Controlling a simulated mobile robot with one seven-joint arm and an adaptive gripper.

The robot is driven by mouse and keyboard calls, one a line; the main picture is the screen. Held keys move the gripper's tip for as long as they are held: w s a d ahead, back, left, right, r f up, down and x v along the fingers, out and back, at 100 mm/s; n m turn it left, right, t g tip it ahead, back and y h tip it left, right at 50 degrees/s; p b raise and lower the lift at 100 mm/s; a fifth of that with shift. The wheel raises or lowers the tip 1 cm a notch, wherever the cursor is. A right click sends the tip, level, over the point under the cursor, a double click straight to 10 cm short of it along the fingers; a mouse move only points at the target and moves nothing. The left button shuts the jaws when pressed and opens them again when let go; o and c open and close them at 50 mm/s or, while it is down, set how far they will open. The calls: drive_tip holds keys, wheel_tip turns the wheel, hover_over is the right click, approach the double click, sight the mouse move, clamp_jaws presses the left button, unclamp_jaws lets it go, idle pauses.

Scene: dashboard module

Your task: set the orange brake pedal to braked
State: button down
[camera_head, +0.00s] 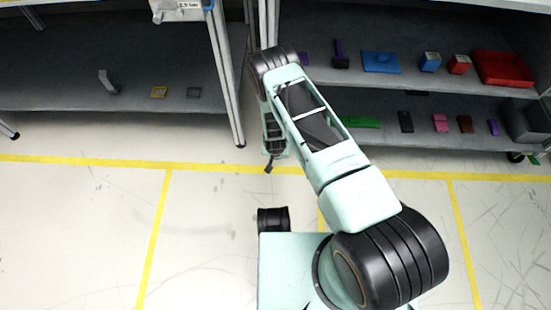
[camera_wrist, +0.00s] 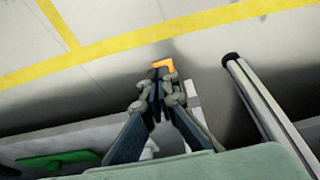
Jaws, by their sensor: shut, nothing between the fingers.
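The orange brake pedal (camera_wrist: 166,64) shows in the wrist view as a small orange piece just past my fingertips, partly covered by them. My gripper (camera_wrist: 158,74) points down toward the floor with its fingers together and empty, right at the pedal. I cannot tell whether they touch it. In the head view my gripper (camera_head: 268,168) hangs beside the lower shelf of the right unit, and I cannot make out the pedal there. Whether the pedal is up or pressed is not clear.
A metal table leg (camera_wrist: 255,95) stands close to the right of my gripper in the wrist view. A pale post (camera_wrist: 194,98) is just behind the fingers. The right shelf holds a green piece (camera_head: 362,122) and a red box (camera_head: 502,68). The floor in front is clear.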

drive_tip(key=shift+s+r, duration=0.25)
drive_tip(key=shift+r, duration=0.2)
idle(0.4)
